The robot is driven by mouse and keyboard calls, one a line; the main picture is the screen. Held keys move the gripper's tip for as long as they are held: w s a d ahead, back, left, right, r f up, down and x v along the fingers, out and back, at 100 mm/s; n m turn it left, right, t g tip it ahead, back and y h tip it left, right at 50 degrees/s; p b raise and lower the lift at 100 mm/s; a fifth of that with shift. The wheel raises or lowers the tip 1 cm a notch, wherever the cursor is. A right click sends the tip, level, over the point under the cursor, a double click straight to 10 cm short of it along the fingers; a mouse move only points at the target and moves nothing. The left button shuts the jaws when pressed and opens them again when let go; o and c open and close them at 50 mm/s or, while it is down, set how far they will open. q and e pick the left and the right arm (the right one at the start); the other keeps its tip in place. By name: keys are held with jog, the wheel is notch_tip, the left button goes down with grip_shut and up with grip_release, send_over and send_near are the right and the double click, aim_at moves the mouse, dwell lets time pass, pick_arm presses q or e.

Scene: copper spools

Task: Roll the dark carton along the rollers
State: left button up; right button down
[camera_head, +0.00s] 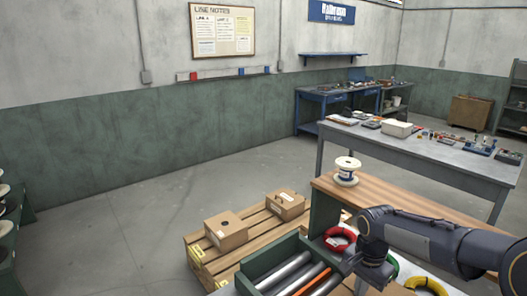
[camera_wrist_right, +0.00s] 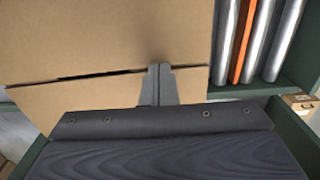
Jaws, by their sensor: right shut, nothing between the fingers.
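A large brown cardboard carton (camera_wrist_right: 100,45) fills the upper left of the right wrist view, with a dark slit along its seam. I see no clearly darker carton, so I cannot tell whether this is the dark one. My right gripper (camera_wrist_right: 160,68) is shut and empty, its fingertips at or just over the carton's lower part; contact is unclear. Silver rollers and one orange roller (camera_wrist_right: 242,40) lie right of the carton. In the head view the rollers (camera_head: 285,272) sit in a green frame at the bottom. My left gripper is not in view.
Two small cartons (camera_head: 226,230) (camera_head: 286,205) stand on a wooden pallet (camera_head: 205,262) left of the rollers. A white spool (camera_head: 346,178) stands on a wooden bench top (camera_head: 400,200). A red coil (camera_head: 340,238) lies beside my right arm.

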jog(key=w+a+p, duration=0.4)
jog(key=w+a, duration=0.4)
jog(key=w, duration=0.2)
jog(key=shift+f+p, duration=0.35)
dwell(0.7)
jog(key=shift+s+a, duration=0.1)
notch_tip(320, 180, up, 8)
jog(key=shift+w+r, duration=0.2)
jog(key=shift+w, duration=0.05)
dwell(0.7)
dwell(0.4)
